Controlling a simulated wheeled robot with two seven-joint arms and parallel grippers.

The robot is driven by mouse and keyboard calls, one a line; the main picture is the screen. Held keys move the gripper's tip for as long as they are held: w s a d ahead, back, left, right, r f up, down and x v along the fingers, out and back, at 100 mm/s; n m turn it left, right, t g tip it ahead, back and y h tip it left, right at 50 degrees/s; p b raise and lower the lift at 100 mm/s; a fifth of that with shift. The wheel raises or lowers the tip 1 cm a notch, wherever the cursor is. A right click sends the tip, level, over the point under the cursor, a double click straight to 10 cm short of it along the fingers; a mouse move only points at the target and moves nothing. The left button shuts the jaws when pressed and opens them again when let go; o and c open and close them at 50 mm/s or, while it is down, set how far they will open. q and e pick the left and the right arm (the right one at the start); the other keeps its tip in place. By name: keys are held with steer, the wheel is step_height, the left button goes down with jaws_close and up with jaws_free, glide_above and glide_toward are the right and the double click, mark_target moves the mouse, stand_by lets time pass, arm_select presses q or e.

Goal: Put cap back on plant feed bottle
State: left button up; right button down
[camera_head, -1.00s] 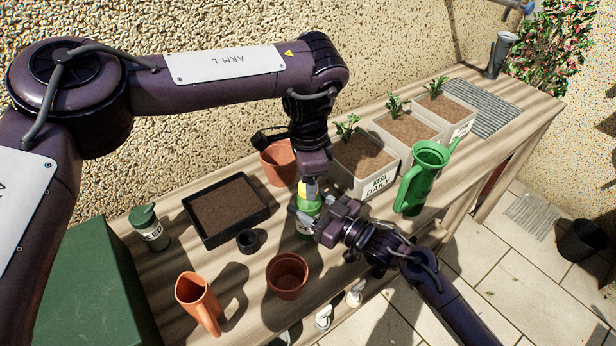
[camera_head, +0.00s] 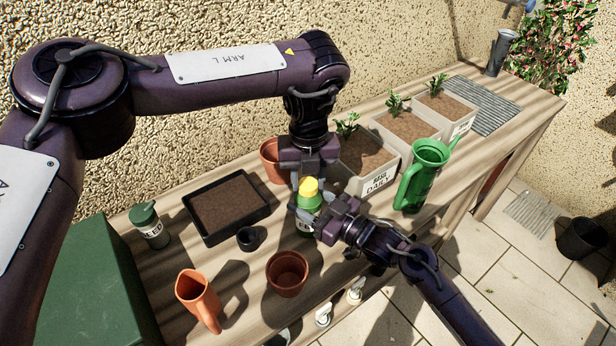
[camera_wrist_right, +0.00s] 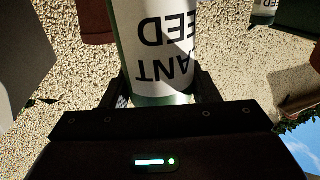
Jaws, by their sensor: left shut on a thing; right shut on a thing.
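The plant feed bottle (camera_head: 305,226) is green with a white label and stands upright at the middle of the bench. My left gripper (camera_head: 309,182) points down from above and is shut on the cap. My right gripper (camera_head: 306,213) comes from the right and is shut on the bottle's body. In the right wrist view the bottle (camera_wrist_right: 155,50) is between the fingers, its label upside down; its top is out of that view.
A black soil tray (camera_head: 228,205), a small black pot (camera_head: 248,240) and a terracotta pot (camera_head: 287,274) stand left and in front. Planter boxes (camera_head: 370,185) and a green watering can (camera_head: 424,180) are at right. A green-lidded bottle (camera_head: 150,227) stands at far left.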

arm_select(q)
steer(key=m, duration=2)
steer(key=shift+m, duration=0.4)
steer(key=m, duration=0.4)
steer(key=shift+w+m, duration=0.1)
steer(key=shift+m, duration=0.3)
steer(key=m, duration=0.2)
steer(key=shift+m, duration=0.4)
steer(key=m, duration=0.5)
steer(key=shift+d+f+m, duration=0.1)
steer(key=shift+d+m, duration=0.05)
steer(key=shift+m, duration=0.35)
steer(key=o, duration=0.9)
